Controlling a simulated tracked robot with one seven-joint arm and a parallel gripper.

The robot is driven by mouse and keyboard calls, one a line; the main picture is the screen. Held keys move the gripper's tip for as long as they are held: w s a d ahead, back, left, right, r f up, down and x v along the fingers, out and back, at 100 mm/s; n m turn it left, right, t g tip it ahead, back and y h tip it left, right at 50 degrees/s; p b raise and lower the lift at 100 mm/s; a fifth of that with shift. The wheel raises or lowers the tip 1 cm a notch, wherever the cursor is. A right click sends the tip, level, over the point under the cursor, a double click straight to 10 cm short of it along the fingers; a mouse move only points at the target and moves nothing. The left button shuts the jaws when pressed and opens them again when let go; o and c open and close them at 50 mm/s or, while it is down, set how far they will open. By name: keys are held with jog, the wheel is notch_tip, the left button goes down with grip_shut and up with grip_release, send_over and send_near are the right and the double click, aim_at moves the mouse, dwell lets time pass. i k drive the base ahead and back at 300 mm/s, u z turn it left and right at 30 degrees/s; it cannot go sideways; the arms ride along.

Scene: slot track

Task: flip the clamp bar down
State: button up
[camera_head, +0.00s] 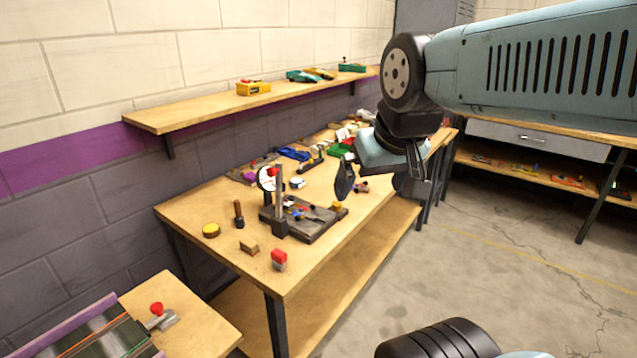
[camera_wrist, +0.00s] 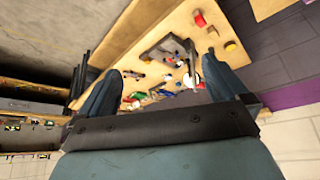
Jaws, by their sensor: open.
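The clamp bar (camera_head: 278,195) looks like a narrow grey bar standing upright at the near left corner of a dark fixture plate (camera_head: 318,228) on the wooden bench. Small coloured parts lie on the plate. My gripper (camera_head: 378,196) is open and empty, above the bench to the right of the bar and apart from it. In the wrist view, the open fingers of my gripper (camera_wrist: 160,74) frame the bench. There the fixture (camera_wrist: 157,48) lies ahead between the fingers, and the clamp bar (camera_wrist: 191,62) shows near the right finger. The bar's hinge is too small to make out.
A round white dial (camera_head: 267,178) stands behind the bar. A dark-handled tool (camera_head: 239,214), a yellow disc (camera_head: 211,230), a wooden block (camera_head: 249,248) and a red-topped block (camera_head: 279,260) stand near the front left. A wall shelf (camera_head: 200,113) runs above the bench.

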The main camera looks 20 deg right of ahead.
aim_at(271, 173)
jog(key=u, duration=0.05)
jog(key=k, duration=0.5)
jog(key=u, duration=1.3)
jog(key=i, duration=0.85)
jog(key=z, duration=1.35)
